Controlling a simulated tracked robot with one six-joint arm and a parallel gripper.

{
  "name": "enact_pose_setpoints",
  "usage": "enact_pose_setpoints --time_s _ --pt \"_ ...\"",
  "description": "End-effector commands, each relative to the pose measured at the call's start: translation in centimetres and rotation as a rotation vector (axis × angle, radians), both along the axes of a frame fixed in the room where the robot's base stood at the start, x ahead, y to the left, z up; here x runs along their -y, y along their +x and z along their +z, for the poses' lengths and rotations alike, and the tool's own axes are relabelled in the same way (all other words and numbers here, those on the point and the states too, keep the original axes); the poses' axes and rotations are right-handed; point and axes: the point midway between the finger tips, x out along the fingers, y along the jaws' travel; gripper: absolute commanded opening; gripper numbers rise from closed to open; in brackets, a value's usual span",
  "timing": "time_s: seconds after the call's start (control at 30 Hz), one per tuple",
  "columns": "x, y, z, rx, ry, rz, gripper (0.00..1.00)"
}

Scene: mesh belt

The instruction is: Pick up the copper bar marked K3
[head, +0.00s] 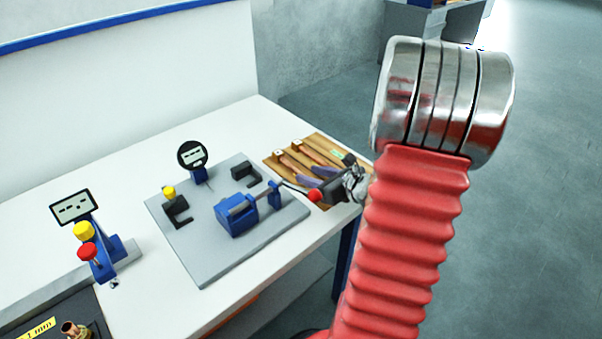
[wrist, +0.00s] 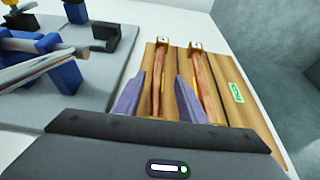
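Two copper bars lie side by side on a wooden rack, each with a small pale tag at its far end; the marks are too small to read, so I cannot tell which is K3. In the wrist view, the left bar (wrist: 158,82) runs between the two purple-grey fingers of my gripper (wrist: 160,76). The right bar (wrist: 204,82) lies just outside the right finger. My gripper is open and shows nothing held; its height above the bars is unclear. In the head view, my gripper (head: 316,177) is over the near part of the rack (head: 272,159), partly hiding the bars.
The rack carries a green label (wrist: 236,92) at its right. Left of it, a grey plate (head: 200,265) bears a blue clamp (head: 238,216) with a red-knobbed lever, black blocks and a dial gauge (head: 192,155). The white bench (head: 130,190) ends close to the right of the rack.

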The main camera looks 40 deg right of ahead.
Motion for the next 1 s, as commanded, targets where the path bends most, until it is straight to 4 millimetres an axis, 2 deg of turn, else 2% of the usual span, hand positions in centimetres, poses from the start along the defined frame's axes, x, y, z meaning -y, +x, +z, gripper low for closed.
enact_pose_setpoints --time_s 0.1,0.27,0.83,1.0 --pt "-0.3 1.5 -0.8 -0.001 0.002 0.002 0.37" --pt "-0.2 2.8 -1.3 -0.001 0.001 0.000 0.37" --pt "-0.2 2.9 -1.3 -0.001 0.001 -0.001 0.37" --pt "-0.1 2.9 -1.3 0.000 0.000 -0.002 0.25"
